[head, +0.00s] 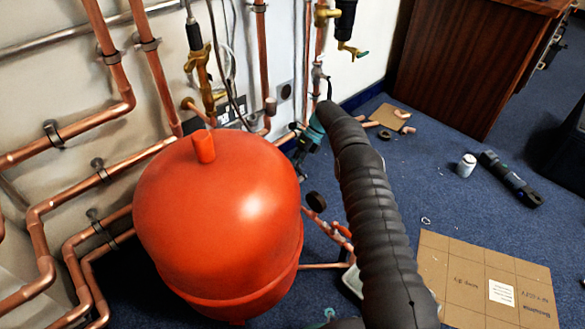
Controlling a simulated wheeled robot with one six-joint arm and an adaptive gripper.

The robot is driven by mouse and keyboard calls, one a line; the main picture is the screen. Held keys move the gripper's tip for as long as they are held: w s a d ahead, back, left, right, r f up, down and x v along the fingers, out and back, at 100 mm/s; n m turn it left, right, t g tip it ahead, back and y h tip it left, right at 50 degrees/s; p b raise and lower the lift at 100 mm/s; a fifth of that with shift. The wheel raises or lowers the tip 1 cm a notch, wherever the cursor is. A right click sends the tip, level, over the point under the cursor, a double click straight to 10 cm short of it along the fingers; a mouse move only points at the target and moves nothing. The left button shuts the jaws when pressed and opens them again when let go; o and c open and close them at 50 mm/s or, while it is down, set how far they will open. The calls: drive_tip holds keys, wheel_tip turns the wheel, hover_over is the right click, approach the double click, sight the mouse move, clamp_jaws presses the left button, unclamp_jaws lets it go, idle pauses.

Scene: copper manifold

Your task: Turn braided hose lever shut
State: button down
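My arm reaches away from the lower right, and my gripper (301,170) is at its far end, low by the wall behind the red tank. It is small, dark and partly covered by the tank and my arm, so its fingers are unclear. A brass valve (203,72) hangs on the wall below a black fitting with a thin grey hose. Another brass valve (349,47) with a small green end sits below a black cylinder at the top. I cannot tell which fitting bears the braided hose lever, nor whether my gripper touches it.
The large red tank (218,220) stands left of my arm. Copper pipes (112,80) run along the wall. A cardboard sheet (485,285), a white can (466,165) and a dark tool (511,179) lie on blue carpet. A wooden desk (460,55) stands behind.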

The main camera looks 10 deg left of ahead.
drive_tip(key=shift+f, duration=0.15)
idle(0.4)
drive_tip(key=c, duration=1.1)
unclamp_jaws()
wheel_tip(320, 180, up, 10)
drive_tip(key=shift+f, duration=0.1)
